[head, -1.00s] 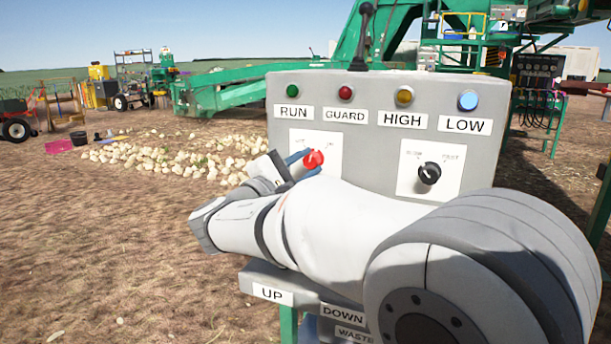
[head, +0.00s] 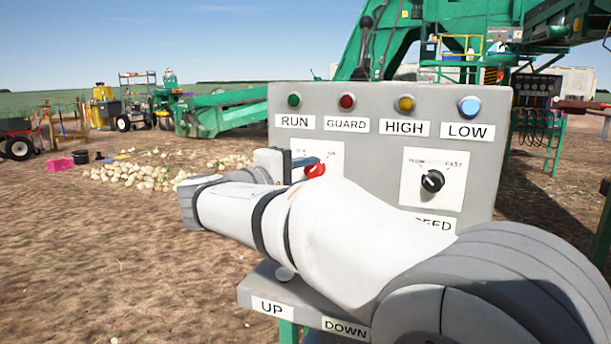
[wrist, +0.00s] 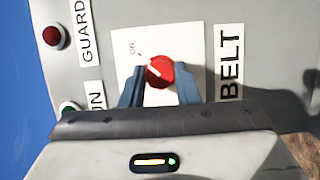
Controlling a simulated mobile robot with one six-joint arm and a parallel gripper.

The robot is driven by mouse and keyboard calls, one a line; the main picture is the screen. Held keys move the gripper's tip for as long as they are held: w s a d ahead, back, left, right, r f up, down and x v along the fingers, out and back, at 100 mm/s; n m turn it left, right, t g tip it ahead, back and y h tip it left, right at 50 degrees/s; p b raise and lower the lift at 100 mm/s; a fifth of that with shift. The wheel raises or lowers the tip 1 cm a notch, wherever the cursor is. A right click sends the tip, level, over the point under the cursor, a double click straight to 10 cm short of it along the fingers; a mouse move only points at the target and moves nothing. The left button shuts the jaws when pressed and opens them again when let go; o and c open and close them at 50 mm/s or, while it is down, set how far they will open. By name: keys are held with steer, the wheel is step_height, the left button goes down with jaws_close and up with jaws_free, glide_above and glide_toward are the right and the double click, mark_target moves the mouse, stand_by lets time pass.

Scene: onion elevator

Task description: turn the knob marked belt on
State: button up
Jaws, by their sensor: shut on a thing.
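The red belt knob (head: 316,170) sits on a white plate (head: 326,152) at the left of the grey control panel. In the wrist view the red knob (wrist: 160,72) lies between the two blue fingers of my gripper (wrist: 159,80), which is shut on it. A pale mark shows on the knob's face, and the word ON stands on the plate to its upper left. The BELT label (wrist: 229,65) is right of the knob in the wrist view; in the head view my arm hides it.
A black speed knob (head: 432,181) is right of my gripper. Green, red, yellow and blue lamps line the panel (head: 375,100) above. A lower box with UP and DOWN labels (head: 345,327) is under my arm. Open ground lies left.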

stand_by(0.3)
steer(key=o, duration=1)
steer(key=p+v, duration=0.2)
steer(key=v, duration=0.5)
steer(key=shift+s+a, duration=0.25)
steer(key=shift+a, duration=0.1)
